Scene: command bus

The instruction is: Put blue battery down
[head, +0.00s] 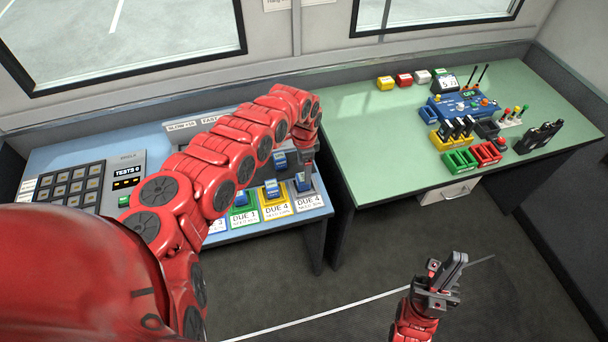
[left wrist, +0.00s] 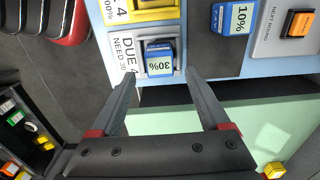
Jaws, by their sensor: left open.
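A blue battery with a 30% label (left wrist: 159,62) sits in the grey bay marked DUE 4, NEED 30 (left wrist: 126,56) in the left wrist view. In the head view this battery (head: 303,182) is partly hidden by my gripper, at the right end of the bay row. My left gripper (left wrist: 161,78) is open, with its fingertips on either side of the battery's near end and gaps between. It also shows above the bay in the head view (head: 309,160). My right gripper (head: 445,270) is over the floor at lower right; its jaw gap is unclear.
Other blue batteries (head: 272,188) stand in yellow and green bays to the left. A 10% battery (left wrist: 232,18) and an orange button (left wrist: 299,23) are nearby. A green table (head: 370,150) on the right holds coloured blocks and a radio; its near left part is clear.

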